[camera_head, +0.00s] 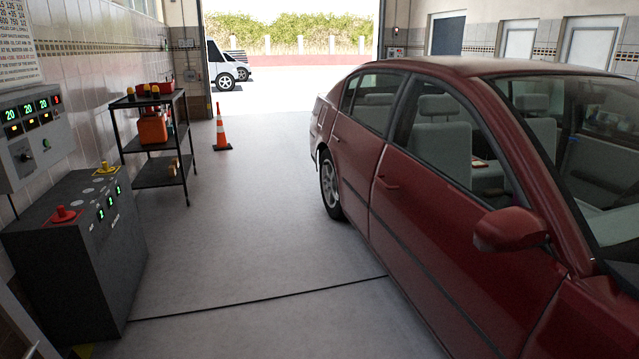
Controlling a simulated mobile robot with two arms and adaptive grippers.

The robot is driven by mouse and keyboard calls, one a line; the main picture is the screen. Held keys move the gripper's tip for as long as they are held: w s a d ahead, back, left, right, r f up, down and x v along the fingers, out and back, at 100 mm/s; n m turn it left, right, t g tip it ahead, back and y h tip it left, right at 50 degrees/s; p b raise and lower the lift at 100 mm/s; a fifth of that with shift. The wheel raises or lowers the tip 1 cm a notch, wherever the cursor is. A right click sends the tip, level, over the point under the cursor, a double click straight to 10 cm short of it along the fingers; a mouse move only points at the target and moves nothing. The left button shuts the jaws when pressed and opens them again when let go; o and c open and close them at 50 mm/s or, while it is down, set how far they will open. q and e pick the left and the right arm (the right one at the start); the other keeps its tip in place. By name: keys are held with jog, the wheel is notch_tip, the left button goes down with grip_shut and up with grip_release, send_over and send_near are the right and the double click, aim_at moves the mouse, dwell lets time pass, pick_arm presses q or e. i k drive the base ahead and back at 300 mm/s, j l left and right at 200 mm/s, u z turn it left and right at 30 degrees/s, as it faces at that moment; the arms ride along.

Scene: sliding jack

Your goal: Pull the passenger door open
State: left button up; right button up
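A dark red car (345,150) stands on the right, its front toward me and its rear toward the open garage doorway. Its front side door (425,215) faces the aisle and looks shut, flush with the body. The door handle (387,183) is near the door's rear edge. A side mirror (510,229) sticks out at the door's front end. The rear side door (352,150) also looks shut. Through the window, grey seats (440,150) show. Neither of my grippers is in view.
A dark control cabinet (75,260) with a red knob stands at the left under a wall panel (30,130). Behind it are a black shelf cart (155,185) and an orange cone (221,130). The grey floor (255,235) between cabinet and car is clear.

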aim_at(482, 277)
jog(key=i, duration=1.8)
